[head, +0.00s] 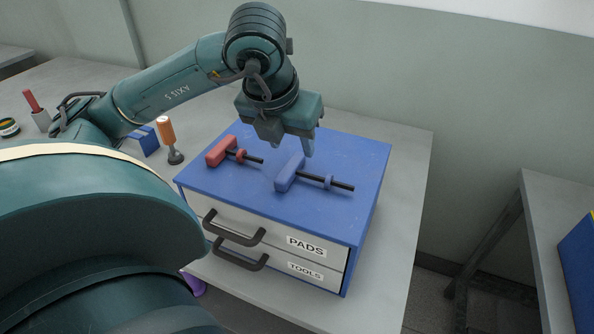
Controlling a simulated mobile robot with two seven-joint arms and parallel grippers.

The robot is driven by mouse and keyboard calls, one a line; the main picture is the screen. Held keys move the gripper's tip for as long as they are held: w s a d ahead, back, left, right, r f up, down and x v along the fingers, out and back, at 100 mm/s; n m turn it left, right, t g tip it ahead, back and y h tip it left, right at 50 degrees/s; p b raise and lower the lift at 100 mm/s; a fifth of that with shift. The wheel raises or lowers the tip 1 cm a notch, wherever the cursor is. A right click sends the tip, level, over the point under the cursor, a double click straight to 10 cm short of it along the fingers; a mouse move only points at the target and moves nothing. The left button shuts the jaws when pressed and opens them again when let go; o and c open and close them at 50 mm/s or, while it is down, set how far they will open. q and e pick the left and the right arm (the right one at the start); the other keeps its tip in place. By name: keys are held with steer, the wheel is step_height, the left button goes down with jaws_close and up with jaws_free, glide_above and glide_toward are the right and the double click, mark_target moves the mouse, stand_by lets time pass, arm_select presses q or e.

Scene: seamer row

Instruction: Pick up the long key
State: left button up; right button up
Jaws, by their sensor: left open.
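Two T-handled keys lie on the blue top of a small drawer cabinet (260,212). The blue key (289,173) is the longer one; its dark shaft with a blue collar points right. The shorter red key (221,151) lies to its left, its shaft also pointing right. My left gripper (289,145) is open and empty, pointing down above the cabinet top. It hangs over or just behind the blue key's handle, apart from it as far as I can see. My right gripper is not in view.
The cabinet has PADS (306,246) and TOOLS (305,270) drawers with dark handles, both shut. An orange-handled tool (167,135) and a blue block (143,140) stand left on the grey table (398,230). A wall rises behind; another table (560,215) stands right.

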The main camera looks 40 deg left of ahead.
mark_target(296, 158)
arm_select(q)
steer(key=x, duration=0.4)
steer(key=shift+w+a+f, duration=0.1)
steer(key=shift+f, duration=0.3)
steer(key=shift+c, duration=0.5)
jaws_close()
